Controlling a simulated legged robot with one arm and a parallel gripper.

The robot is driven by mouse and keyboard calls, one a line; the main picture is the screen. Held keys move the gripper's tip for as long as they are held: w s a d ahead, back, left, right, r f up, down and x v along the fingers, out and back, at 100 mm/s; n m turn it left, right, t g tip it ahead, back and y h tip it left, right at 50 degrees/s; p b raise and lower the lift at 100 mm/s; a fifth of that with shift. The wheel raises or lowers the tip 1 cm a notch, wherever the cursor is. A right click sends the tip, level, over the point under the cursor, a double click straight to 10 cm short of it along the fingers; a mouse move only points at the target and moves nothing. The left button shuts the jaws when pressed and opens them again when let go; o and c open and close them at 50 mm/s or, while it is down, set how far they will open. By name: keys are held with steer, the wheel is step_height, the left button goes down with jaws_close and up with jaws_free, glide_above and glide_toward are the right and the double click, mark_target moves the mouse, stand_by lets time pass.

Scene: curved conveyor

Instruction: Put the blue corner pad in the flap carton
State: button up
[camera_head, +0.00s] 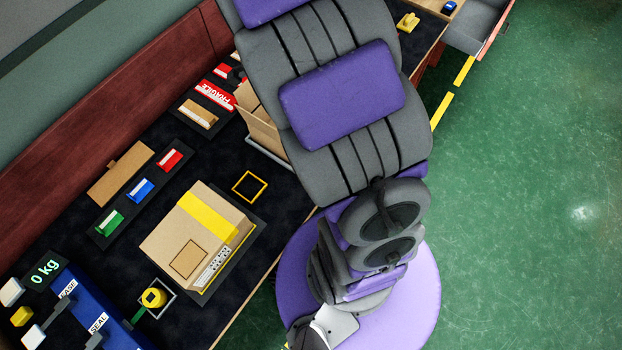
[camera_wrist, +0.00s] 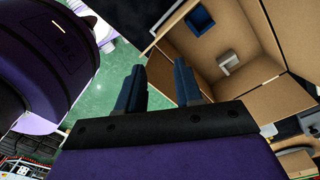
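The flap carton shows in the wrist view (camera_wrist: 275,62) as an open brown box, its flaps spread, to the right of my gripper. A blue piece (camera_wrist: 200,21), which looks like the blue corner pad, lies inside it near the top of the picture. A pale grey-white piece (camera_wrist: 230,62) sits by an inner corner. My gripper (camera_wrist: 160,84) is open, and nothing shows between its two dark blue fingers. In the head view the carton (camera_head: 258,128) is partly hidden behind my arm. My gripper is out of sight there.
A taped closed carton (camera_head: 205,228) stands on the dark bench. Beside it lie red, blue and green blocks (camera_head: 140,190), a yellow square outline (camera_head: 249,187) and a yellow roll (camera_head: 154,297). A blue machine (camera_head: 82,310) stands bottom left. Green floor at right is clear.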

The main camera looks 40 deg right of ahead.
steer(key=s+a+r+n, duration=0.3)
steer(key=s+n, duration=0.4)
steer(key=s, duration=0.1)
steer(key=s+a+r+n, duration=0.2)
steer(key=s+r+n, duration=0.2)
steer(key=s+n, duration=0.3)
steer(key=s+a+r+n+g, duration=0.1)
steer(key=s+a+r+n, duration=0.2)
steer(key=s+n, duration=0.4)
steer(key=shift+s+a+r, duration=0.2)
steer(key=shift+s+a, duration=0.15)
steer(key=shift+s, duration=0.8)
steer(key=shift+d, duration=0.15)
steer(key=shift+d, duration=0.1)
